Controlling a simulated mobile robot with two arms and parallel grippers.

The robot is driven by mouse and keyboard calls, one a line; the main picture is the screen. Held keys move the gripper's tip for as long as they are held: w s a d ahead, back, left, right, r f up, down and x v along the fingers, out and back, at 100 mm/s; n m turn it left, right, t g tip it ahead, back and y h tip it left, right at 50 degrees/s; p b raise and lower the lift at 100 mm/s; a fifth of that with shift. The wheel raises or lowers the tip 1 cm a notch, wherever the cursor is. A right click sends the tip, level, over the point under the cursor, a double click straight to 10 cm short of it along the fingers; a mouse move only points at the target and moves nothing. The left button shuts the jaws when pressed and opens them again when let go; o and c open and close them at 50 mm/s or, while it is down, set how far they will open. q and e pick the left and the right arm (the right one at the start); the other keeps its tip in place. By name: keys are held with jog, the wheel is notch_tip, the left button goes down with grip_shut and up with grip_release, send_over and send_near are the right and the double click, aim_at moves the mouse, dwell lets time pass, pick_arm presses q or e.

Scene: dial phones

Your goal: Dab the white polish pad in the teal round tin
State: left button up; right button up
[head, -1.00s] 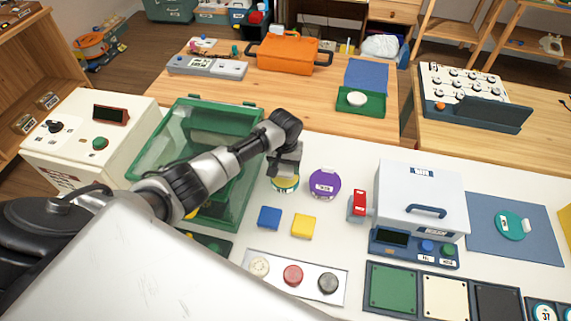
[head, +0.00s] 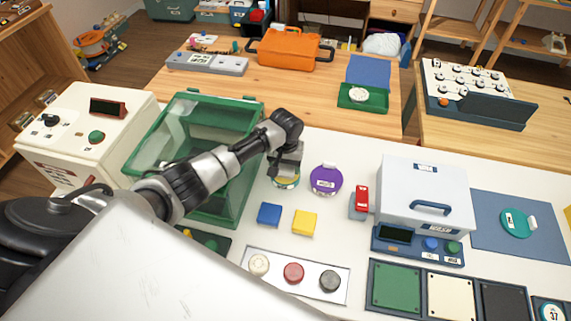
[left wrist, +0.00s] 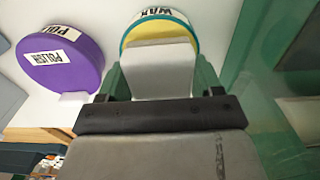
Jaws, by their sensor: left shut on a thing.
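The teal round tin (head: 286,183) stands on the white table, under my left gripper. The left wrist view shows its teal rim, yellow contents and a WAX label (left wrist: 165,14). My left gripper (left wrist: 160,85) is shut on a pale block, the white polish pad (left wrist: 160,68). The pad overlaps the tin's near part in that view. I cannot tell whether it touches the yellow surface. In the head view the gripper (head: 287,165) hides part of the tin. My right gripper is not in view.
A purple tin marked POLISH (head: 326,181) stands just right of the teal tin. A green clear-sided bin (head: 222,205) is close on the left. Blue (head: 269,214) and yellow (head: 304,223) blocks lie in front. A teal disc (head: 516,223) lies on a blue mat (head: 485,240).

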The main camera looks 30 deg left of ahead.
pick_arm(q)
jog(key=shift+f, duration=0.4)
jog(key=shift+b, duration=0.3)
dwell(0.4)
jog(key=shift+s+f+p, duration=0.1)
jog(key=shift+f+p, duration=0.05)
jog(key=shift+p, duration=0.15)
dwell(1.1)
notch_tip(320, 180, up, 7)
jog(key=p, duration=0.7)
jog(key=shift+p, duration=0.4)
dwell(0.4)
